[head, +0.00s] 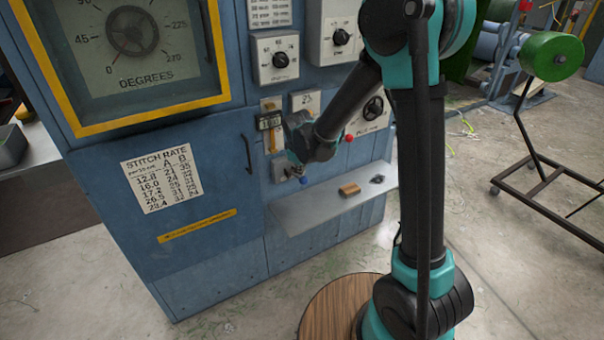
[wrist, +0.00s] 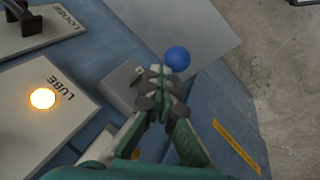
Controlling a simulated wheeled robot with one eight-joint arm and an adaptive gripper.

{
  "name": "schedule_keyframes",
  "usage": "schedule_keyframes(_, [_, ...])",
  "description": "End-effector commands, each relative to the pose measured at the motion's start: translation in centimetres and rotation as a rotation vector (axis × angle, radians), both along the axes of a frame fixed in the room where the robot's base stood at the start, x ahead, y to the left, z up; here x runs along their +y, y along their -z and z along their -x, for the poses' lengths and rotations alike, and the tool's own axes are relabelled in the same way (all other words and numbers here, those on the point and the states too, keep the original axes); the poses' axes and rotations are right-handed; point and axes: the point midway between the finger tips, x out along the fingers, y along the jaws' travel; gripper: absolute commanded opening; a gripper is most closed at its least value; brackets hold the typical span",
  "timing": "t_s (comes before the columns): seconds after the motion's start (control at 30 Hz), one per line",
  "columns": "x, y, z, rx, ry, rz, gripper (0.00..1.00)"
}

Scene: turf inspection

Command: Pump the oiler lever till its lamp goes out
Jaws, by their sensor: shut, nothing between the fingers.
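In the wrist view the oiler's lamp (wrist: 42,98) glows orange-yellow on a pale plate marked LUBE (wrist: 82,82). The blue ball knob of the oiler lever (wrist: 177,58) shows just beyond my fingertips; the lever's arm is mostly hidden behind my fingers. A small grey block (wrist: 122,84) stands beside the fingers. My gripper (wrist: 158,74) is shut and empty, its tips close to the knob; I cannot tell whether they touch. In the head view the blue knob (head: 304,180) sits low on the blue cabinet, just below my wrist. The lamp cannot be made out there.
A grey shelf (head: 335,199) juts out below the knob, with a tan block (head: 349,189) and a small dark item (head: 377,179) on it. A red knob (head: 349,138) and dial plates are close to my arm. A wheeled stand (head: 540,170) is at right.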

Motion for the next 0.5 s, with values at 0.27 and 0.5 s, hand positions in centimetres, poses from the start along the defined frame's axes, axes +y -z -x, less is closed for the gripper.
schedule_keyframes(0.27, [0.4, -1.4, -0.5, 0.0, 0.0, 0.001, 0.0])
schedule_keyframes(0.5, [0.6, -2.3, -0.9, 0.0, 0.0, 0.001, 0.0])
